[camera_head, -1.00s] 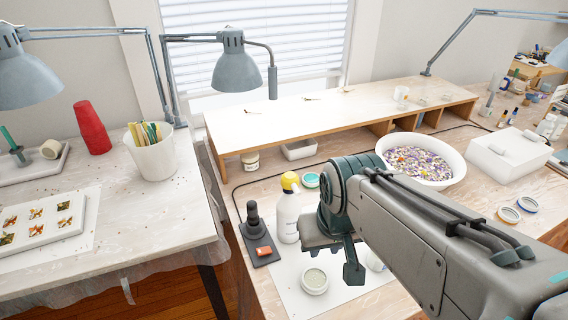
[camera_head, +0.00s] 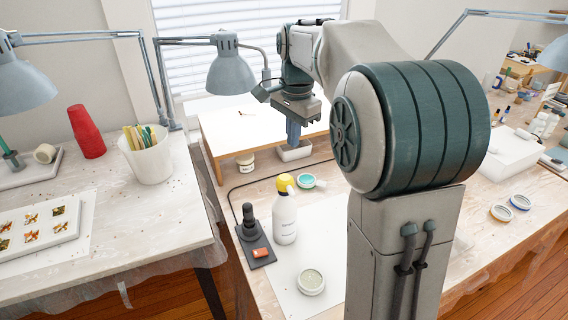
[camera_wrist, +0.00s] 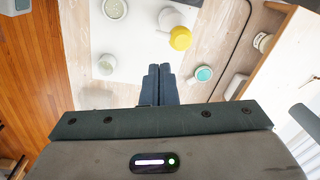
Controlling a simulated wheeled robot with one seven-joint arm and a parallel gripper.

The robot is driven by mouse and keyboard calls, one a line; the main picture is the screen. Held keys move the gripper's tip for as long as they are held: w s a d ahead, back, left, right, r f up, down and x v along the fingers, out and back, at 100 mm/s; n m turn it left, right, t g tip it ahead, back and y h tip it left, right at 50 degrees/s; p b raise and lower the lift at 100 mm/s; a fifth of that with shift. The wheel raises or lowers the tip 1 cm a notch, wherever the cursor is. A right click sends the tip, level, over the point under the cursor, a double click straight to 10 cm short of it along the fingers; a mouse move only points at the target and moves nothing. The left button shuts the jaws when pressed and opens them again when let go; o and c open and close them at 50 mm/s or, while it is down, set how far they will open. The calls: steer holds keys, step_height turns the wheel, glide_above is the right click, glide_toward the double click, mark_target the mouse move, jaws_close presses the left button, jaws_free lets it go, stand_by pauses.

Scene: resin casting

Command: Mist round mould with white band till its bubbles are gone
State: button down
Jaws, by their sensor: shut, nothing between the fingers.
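A round mould with a pale, whitish band (camera_head: 311,282) lies on the white sheet in front of the spray bottle; it also shows at the top of the wrist view (camera_wrist: 115,8). Its fill looks grey-green and speckled; single bubbles are too small to make out. The white spray bottle (camera_head: 285,220) with a yellow head stands upright behind the mould, at the sheet's left edge; its yellow head (camera_wrist: 180,38) shows in the wrist view. My gripper (camera_head: 293,138) is shut and empty, pointing down, raised well behind the bottle, apart from everything.
A second pale round mould (camera_wrist: 107,64) lies on the sheet, hidden by my arm in the head view. The wooden shelf (camera_head: 222,130) borders the back.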

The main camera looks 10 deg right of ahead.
mark_target(286, 176)
steer(key=w+m, duration=0.3)
steer(key=w, duration=0.3)
steer(key=shift+w+a+f+m+g, duration=0.15)
steer(key=shift+f+m+g, duration=0.15)
steer(key=shift+g, duration=0.1)
step_height(286, 176, down, 14)
steer(key=shift+r+p, duration=0.1)
steer(key=shift+p, duration=0.8)
